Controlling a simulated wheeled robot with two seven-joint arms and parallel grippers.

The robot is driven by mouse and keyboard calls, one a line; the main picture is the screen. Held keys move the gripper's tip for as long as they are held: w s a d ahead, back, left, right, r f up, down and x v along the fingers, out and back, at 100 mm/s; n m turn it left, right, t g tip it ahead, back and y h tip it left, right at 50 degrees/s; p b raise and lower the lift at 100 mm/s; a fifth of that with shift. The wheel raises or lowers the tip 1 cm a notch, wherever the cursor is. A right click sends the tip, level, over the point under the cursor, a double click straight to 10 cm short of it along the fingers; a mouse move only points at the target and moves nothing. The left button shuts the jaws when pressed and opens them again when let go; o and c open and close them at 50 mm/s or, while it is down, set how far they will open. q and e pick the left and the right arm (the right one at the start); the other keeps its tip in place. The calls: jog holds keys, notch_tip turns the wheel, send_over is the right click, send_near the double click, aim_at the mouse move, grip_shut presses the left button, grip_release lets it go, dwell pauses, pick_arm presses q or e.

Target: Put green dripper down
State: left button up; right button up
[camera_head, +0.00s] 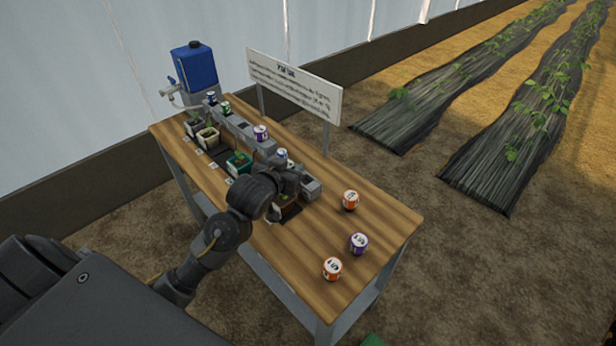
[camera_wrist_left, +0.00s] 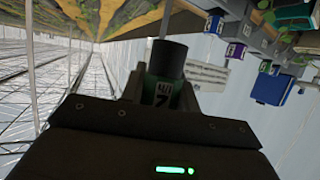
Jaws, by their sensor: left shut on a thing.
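My left gripper (camera_head: 288,182) is over the right end of the grey rail (camera_head: 240,127) on the wooden table. In the head view my gripper and wrist hide the held dripper. Another green-marked dripper (camera_head: 225,107), a blue one (camera_head: 211,97), a purple one (camera_head: 260,132) and a white-and-blue one (camera_head: 281,155) stand along the rail. My right gripper is in neither view.
Two orange drippers (camera_head: 350,200) (camera_head: 332,268) and a purple one (camera_head: 358,242) stand on the table's right part. Potted plants (camera_head: 207,138) line the rail's front. A blue tank (camera_head: 194,65) and a white sign (camera_head: 295,88) stand behind.

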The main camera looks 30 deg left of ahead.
pick_arm(q)
jog(key=w+f, duration=0.3)
jog(key=w, duration=0.1)
jog(key=w+f+p, duration=0.1)
jog(key=w+f, duration=0.2)
jog(key=w, duration=0.1)
jog(key=w+a+f, duration=0.1)
jog(key=w+f, duration=0.2)
jog(key=w, duration=0.1)
jog(key=shift+w+a+f+p, duration=0.1)
jog(key=shift+w+f+p, duration=0.1)
jog(key=shift+p, duration=0.2)
notch_tip(320, 180, down, 3)
jog(key=shift+r, duration=0.1)
jog(key=shift+f, duration=0.3)
jog(key=o, duration=1.1)
